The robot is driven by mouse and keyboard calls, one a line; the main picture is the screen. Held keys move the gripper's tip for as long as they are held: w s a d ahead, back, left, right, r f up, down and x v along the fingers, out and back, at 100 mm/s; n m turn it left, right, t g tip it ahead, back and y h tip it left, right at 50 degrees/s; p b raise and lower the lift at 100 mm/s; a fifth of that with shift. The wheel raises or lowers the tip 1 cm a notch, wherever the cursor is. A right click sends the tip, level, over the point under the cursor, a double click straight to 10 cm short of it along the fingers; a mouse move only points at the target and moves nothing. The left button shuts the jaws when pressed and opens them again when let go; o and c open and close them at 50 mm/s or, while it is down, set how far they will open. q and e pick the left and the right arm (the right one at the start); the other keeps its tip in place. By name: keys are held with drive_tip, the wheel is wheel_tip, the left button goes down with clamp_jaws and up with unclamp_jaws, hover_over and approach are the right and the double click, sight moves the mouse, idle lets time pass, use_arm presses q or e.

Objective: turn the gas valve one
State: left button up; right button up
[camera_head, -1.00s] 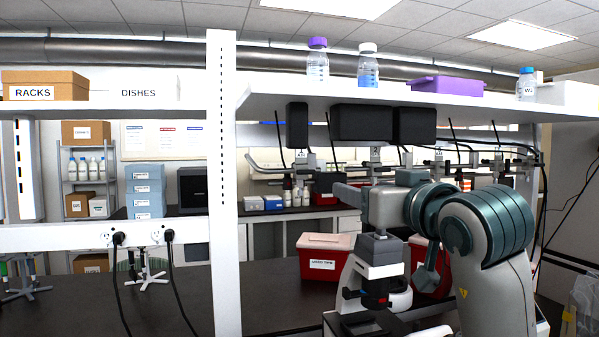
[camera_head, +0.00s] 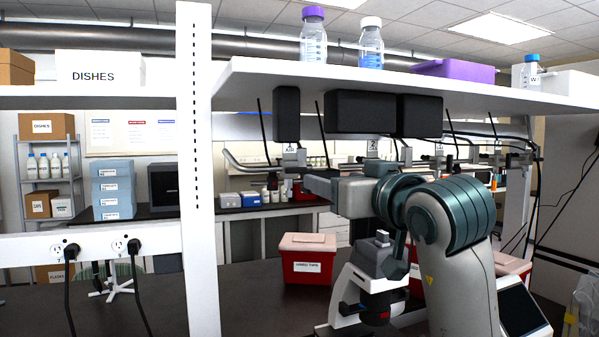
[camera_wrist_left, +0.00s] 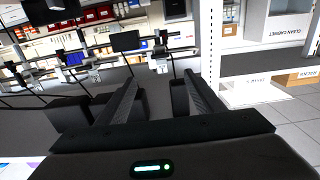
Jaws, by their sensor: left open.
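Gas valve one (camera_head: 292,158) is a grey metal fitting below the shelf, under a small label with a 1. It also shows upside down in the left wrist view (camera_wrist_left: 160,60). Valve two (camera_head: 374,166) is to its right. My left gripper (camera_wrist_left: 160,85) is open and empty, its two dark fingers pointing towards the valve row. In the head view, the arm comes in from the lower right and its gripper (camera_head: 318,184) points left, just below and right of valve one. I cannot tell any contact. My right gripper is not in view.
Black boxes (camera_head: 361,117) hang under the white shelf (camera_head: 250,82), above the gripper. A white post (camera_head: 197,220) stands left of valve one. A microscope (camera_head: 362,285) and red bin (camera_head: 306,264) stand on the dark bench below.

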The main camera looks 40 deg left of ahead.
use_arm(q)
drive_tip(key=p, duration=0.8)
approach(297, 171)
drive_tip(key=x, duration=0.6)
drive_tip(key=shift+a+r, duration=0.15)
drive_tip(key=shift+r, duration=0.05)
drive_tip(key=shift+w+a+f+p, duration=0.15)
drive_tip(key=shift+w+a+p, duration=0.2)
drive_tip(key=shift+a, duration=0.4)
drive_tip(key=shift+w, duration=0.1)
drive_tip(key=shift+c, duration=0.6)
drive_tip(key=c, duration=0.9)
